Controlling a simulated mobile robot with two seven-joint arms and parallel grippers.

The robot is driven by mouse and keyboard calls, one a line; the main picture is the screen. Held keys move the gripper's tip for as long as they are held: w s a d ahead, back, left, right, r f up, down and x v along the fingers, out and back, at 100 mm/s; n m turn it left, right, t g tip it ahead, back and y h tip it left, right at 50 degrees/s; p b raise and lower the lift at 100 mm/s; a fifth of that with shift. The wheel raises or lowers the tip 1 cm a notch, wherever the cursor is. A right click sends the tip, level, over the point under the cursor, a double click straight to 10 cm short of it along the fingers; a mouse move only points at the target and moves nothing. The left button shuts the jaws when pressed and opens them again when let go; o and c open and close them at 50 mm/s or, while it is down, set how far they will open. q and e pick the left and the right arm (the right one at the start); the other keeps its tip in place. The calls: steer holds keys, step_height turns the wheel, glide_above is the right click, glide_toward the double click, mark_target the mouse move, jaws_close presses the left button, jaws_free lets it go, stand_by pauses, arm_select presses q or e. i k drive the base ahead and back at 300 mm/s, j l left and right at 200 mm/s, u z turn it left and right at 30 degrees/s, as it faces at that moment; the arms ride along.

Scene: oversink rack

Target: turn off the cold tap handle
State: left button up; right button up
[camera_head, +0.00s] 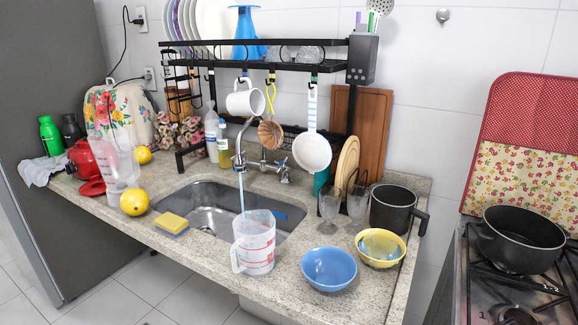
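The faucet (238,158) arches over the steel sink (205,200). A pale blue stream of water (242,192) falls from its spout toward a clear measuring jug with red marks (255,250), which stands at the sink's front edge. A cross-shaped metal tap handle (283,171) sits on the counter right of the spout, behind the sink. Another small metal fitting (263,160) stands just left of it. I cannot tell from markings which is the cold one. Neither of my grippers is in view.
A black rack (265,64) spans the sink, with a white mug (245,99) and white strainer (311,150) hanging above the taps. Two glasses (329,208), a black pot (392,208), a yellow bowl (380,248) and a blue bowl (329,269) crowd the right counter.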

mark_target(282, 165)
steer(key=j+z, duration=0.15)
steer(key=z, duration=0.9)
steer(key=j+z, duration=0.65)
steer(key=k+j+z, duration=0.2)
steer(key=j, duration=0.2)
steer(key=k+j+z, duration=0.15)
steer(key=j, duration=0.2)
steer(key=k+j, duration=0.1)
steer(key=j, duration=0.25)
steer(key=k+j+z, duration=0.15)
steer(key=j, duration=0.2)
